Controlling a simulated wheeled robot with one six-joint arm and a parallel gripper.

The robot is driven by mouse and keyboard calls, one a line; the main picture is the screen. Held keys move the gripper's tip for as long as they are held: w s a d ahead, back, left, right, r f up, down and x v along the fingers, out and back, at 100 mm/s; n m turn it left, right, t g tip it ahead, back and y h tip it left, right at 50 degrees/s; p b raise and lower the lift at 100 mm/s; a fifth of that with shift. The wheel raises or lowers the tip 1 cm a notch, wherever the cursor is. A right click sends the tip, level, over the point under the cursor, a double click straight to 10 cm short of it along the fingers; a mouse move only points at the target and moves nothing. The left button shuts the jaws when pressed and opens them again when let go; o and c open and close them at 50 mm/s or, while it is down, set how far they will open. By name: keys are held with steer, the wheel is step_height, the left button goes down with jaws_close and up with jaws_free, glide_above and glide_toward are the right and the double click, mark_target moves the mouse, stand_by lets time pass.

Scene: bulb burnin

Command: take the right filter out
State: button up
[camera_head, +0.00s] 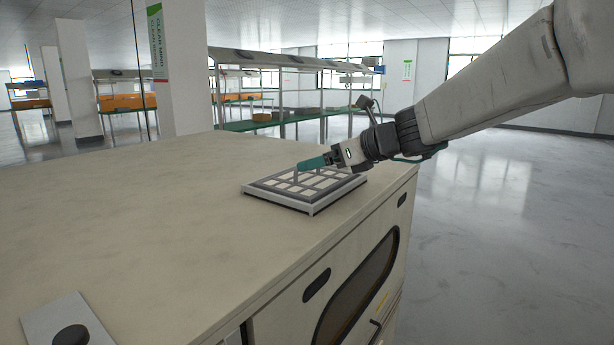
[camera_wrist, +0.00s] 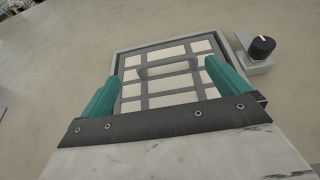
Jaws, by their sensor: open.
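The filter (camera_head: 283,187) is a square panel of white cells behind a grey grid. It sits in a light grey frame (camera_head: 310,210) on top of the beige cabinet, near its far right corner. In the wrist view the filter (camera_wrist: 157,104) shows a grey bar handle (camera_wrist: 167,69) across its upper part. My gripper (camera_head: 312,165) is over the filter. In the wrist view my gripper (camera_wrist: 160,82) has its two green fingers apart, one on each side of the handle, with nothing held between them. I cannot tell whether the fingertips touch the filter.
A black knob (camera_wrist: 262,47) on a grey base stands beside the frame in the wrist view. Another dark knob on a grey plate (camera_head: 55,318) lies at the cabinet's near left. The cabinet top (camera_head: 140,200) is otherwise clear. Shelving (camera_head: 290,90) stands farther back.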

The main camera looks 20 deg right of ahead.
mark_target(302, 177)
steer(key=shift+x, duration=1.15)
steer(key=shift+w+a+f, duration=0.1)
steer(key=shift+w+f, duration=0.15)
steer(key=shift+w, duration=0.3)
steer(key=x, duration=0.4)
steer(key=shift+w+f, duration=0.2)
steer(key=shift+f, duration=0.1)
steer(key=c, duration=0.8)
